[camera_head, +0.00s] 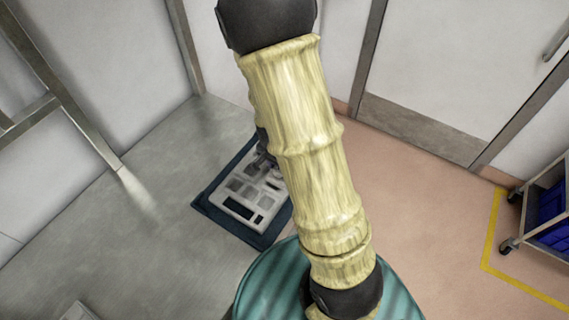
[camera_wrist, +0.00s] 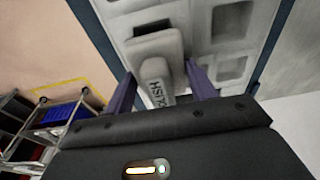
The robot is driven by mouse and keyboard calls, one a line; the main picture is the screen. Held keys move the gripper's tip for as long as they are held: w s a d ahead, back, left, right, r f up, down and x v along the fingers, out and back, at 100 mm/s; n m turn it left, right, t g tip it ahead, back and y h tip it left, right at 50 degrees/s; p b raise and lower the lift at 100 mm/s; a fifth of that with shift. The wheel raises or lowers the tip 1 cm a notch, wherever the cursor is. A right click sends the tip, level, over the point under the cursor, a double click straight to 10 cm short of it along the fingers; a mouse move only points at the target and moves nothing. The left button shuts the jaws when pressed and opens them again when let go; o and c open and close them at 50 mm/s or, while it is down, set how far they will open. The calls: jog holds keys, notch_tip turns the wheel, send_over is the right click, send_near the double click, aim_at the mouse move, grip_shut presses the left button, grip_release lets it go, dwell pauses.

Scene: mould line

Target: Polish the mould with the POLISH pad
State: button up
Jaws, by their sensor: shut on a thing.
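The mould (camera_head: 240,208) is a light grey plate with several rectangular recesses. It lies on a dark blue base (camera_head: 208,206), and my arm covers its right part in the head view. The mould also fills the top of the wrist view (camera_wrist: 199,22). My gripper (camera_wrist: 160,88) is shut on the grey handle of the POLISH pad (camera_wrist: 152,70), between its two purple fingers. The lettering on the handle is partly cut off. The pad's wide end faces the mould and overlaps it in view; I cannot tell whether they touch.
A wheeled cart with blue bins (camera_head: 551,205) stands at the right beside a yellow floor line (camera_head: 490,235). It shows at the left in the wrist view (camera_wrist: 52,118). A metal frame (camera_head: 62,95) stands at the left.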

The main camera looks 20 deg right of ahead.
aim_at(272, 189)
jog(key=shift+s+a+f+p, duration=0.1)
jog(key=shift+s+a+p, duration=0.1)
jog(key=shift+s+a, duration=0.35)
jog(key=shift+s+a+p, duration=0.15)
jog(key=shift+s+a, duration=0.2)
jog(key=shift+a, duration=0.3)
jog(key=shift+s+a+p, duration=0.3)
jog(key=shift+s+a, duration=0.15)
jog(key=shift+a, duration=0.2)
jog(key=shift+s+a+p, duration=0.25)
jog(key=shift+s+a, duration=0.15)
jog(key=shift+a, duration=0.2)
jog(key=shift+s+a+p, duration=0.35)
jog(key=shift+s+a, duration=0.55)
jog(key=shift+a, duration=0.3)
jog(key=shift+d, duration=0.1)
jog(key=shift+w+d, duration=0.9)
jog(key=shift+d, duration=0.25)
